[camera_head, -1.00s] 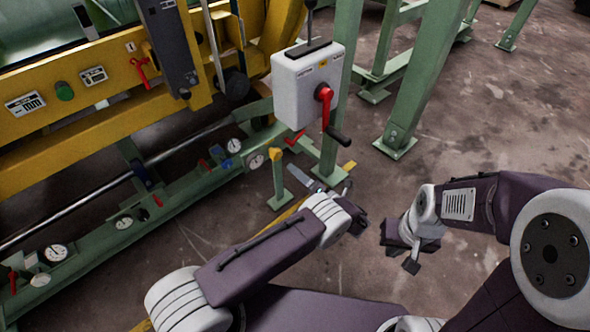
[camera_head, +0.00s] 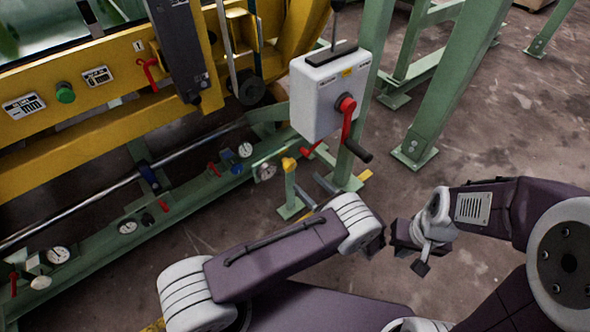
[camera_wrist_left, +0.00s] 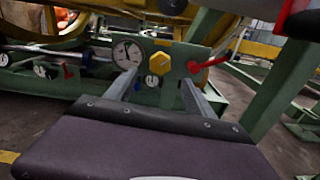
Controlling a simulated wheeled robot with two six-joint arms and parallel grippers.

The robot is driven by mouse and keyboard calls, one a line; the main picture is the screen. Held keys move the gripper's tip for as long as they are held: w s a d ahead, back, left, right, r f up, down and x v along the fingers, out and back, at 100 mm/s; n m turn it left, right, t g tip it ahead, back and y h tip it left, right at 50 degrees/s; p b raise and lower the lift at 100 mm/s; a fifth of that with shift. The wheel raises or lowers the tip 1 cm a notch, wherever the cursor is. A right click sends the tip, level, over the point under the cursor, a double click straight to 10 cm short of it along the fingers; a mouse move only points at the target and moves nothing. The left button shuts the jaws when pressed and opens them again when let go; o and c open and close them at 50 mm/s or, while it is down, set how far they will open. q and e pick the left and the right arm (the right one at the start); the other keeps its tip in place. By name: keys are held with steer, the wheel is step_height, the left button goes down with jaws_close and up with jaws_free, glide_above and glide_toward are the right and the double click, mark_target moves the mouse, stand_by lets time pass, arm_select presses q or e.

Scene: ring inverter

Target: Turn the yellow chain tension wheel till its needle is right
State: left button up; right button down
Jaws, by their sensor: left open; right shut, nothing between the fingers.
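The yellow wheel (camera_head: 289,164) is a small knob on top of a short green post in the head view. In the left wrist view the yellow wheel (camera_wrist_left: 159,63) shows as a six-sided knob on a green panel, with a white dial (camera_wrist_left: 127,53) to its left. The dial's needle is too small to read surely. My left gripper (camera_wrist_left: 158,78) is open, its two fingers pointing toward the wheel, one at each side in the picture; I see no contact. In the head view my left gripper (camera_head: 314,190) is just right of the post. My right gripper (camera_head: 421,266) is shut and empty, low over the floor.
A grey box (camera_head: 328,92) with a red crank stands on a green post behind the wheel. A red handle (camera_wrist_left: 210,63) juts out right of the wheel. A green beam (camera_head: 180,200) with several dials runs left.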

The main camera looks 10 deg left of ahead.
mark_target(292, 168)
arm_select(q)
steer(key=b+x, duration=0.2)
steer(key=x, duration=0.4)
steer(key=shift+w+a+f+b, duration=0.2)
steer(key=shift+a+b, duration=0.1)
steer(key=shift+b, duration=0.05)
steer(key=shift+w+a+r, duration=0.1)
steer(key=shift+w+a, duration=0.2)
steer(key=shift+a, duration=0.05)
steer(key=shift+r, duration=0.1)
jaws_close()
